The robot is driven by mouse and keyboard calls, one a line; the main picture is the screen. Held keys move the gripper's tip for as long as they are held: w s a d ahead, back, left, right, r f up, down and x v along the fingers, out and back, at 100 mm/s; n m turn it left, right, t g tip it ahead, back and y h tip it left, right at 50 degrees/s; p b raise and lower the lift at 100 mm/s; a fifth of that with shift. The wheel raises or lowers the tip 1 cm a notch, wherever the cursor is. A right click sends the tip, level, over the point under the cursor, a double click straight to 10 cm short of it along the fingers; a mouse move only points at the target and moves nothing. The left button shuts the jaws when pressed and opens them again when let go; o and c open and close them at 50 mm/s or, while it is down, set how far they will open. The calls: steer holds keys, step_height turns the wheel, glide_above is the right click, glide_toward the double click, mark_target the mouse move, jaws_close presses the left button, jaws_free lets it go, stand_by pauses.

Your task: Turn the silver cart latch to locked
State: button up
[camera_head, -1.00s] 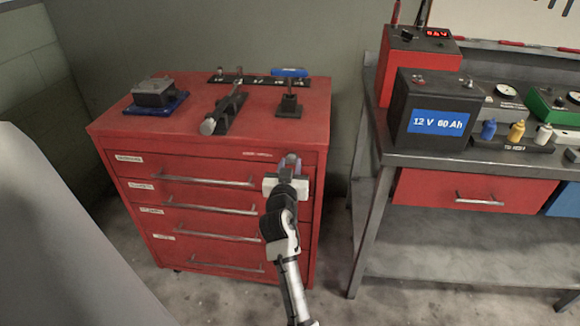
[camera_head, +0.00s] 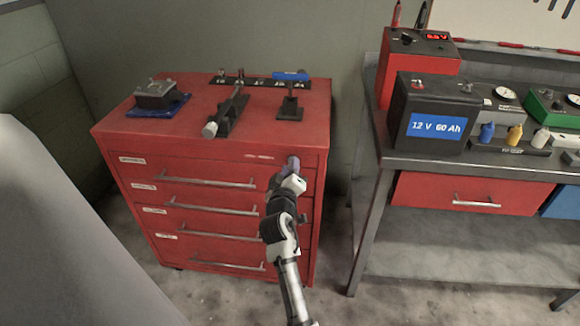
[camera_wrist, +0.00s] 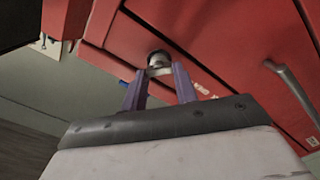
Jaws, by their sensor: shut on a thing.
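The silver cart latch (camera_wrist: 158,62) sits on the front of the red tool cart (camera_head: 140,148), at the upper right of its drawer face. In the wrist view it is a small round silver piece with a flat part between my fingertips. My gripper (camera_wrist: 160,76) has purple fingers shut on the latch. In the head view my gripper (camera_head: 291,165) is at the cart's upper right front and hides the latch. The wrist view is tilted relative to the cart front. I cannot read the latch markings clearly.
A drawer handle (camera_wrist: 290,87) is near my gripper. A workbench with a battery (camera_head: 437,112) stands to the right, with a gap between.

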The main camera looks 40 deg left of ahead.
steer(key=n+p, duration=0.1)
steer(key=n, duration=0.2)
steer(key=shift+n+p, duration=0.35)
steer(key=shift+n, duration=0.05)
steer(key=shift+f+n+p, duration=0.1)
steer(key=shift+n+p, duration=1.05)
steer(key=shift+n, duration=1.15)
steer(key=o, duration=1)
